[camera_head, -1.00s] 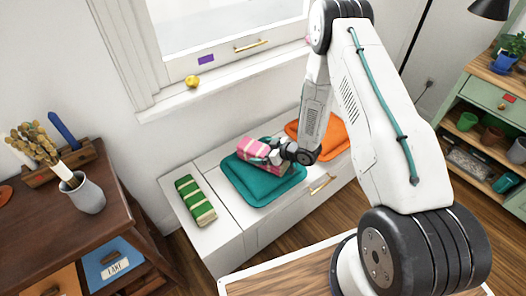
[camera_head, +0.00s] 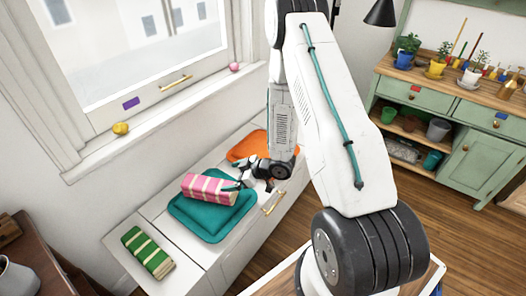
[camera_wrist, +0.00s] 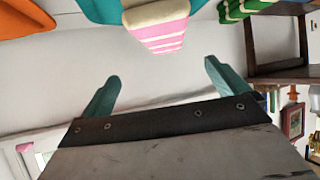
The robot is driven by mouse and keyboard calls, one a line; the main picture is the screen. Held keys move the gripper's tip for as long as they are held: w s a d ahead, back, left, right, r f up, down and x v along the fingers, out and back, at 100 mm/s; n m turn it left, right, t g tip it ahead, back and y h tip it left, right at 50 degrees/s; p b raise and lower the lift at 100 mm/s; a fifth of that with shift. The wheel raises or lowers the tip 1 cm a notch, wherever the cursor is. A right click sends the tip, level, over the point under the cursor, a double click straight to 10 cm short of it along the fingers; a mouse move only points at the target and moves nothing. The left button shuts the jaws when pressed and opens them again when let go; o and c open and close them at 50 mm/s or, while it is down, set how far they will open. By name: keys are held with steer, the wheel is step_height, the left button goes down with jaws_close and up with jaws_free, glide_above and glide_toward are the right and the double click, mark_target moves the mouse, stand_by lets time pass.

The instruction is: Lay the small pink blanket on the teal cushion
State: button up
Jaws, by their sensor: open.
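The pink blanket (camera_head: 209,188), a folded bundle with cream stripes, lies on the teal cushion (camera_head: 207,224) on the white window bench. The cushion shows around the blanket's near and left sides. My gripper (camera_head: 243,181) is just right of the blanket. In the wrist view my gripper (camera_wrist: 160,88) has its two teal fingers spread wide with nothing between them. The blanket (camera_wrist: 157,28) and the teal cushion (camera_wrist: 103,10) show ahead of the fingertips, apart from them.
A green striped folded blanket (camera_head: 147,251) lies on the bench's left end. An orange cushion (camera_head: 249,146) is at its right end, behind my arm. A brass handle (camera_head: 273,203) is on the bench front. A yellow object (camera_head: 121,128) and a pink ball (camera_head: 234,67) sit on the windowsill.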

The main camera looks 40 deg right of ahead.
steer(key=w+d+r+m+g+h, duration=0.1)
steer(key=d+r+h, duration=0.25)
steer(key=r, duration=0.65)
steer(key=w+d+r+m+g+h, duration=0.1)
steer(key=d+r+h, duration=0.25)
steer(key=r, duration=0.65)
steer(key=s+a+r+m+g+h, duration=0.2)
steer(key=s+r+m+h, duration=0.15)
steer(key=s+r, duration=0.75)
steer(key=s+a+r+m+g+y, duration=0.1)
steer(key=s+a+r, duration=0.2)
steer(key=s, duration=0.4)
steer(key=s+a+r+g+y, duration=0.1)
steer(key=s+a+r, duration=0.2)
steer(key=s, duration=0.4)
steer(key=s+a+r+m+g+y, duration=0.1)
steer(key=s+a+r+g, duration=0.1)
steer(key=s, duration=0.6)
steer(key=shift+a+r+m, duration=0.35)
steer(key=shift+a+r, duration=0.3)
steer(key=shift+r, duration=0.05)
steer(key=shift+s, duration=0.1)
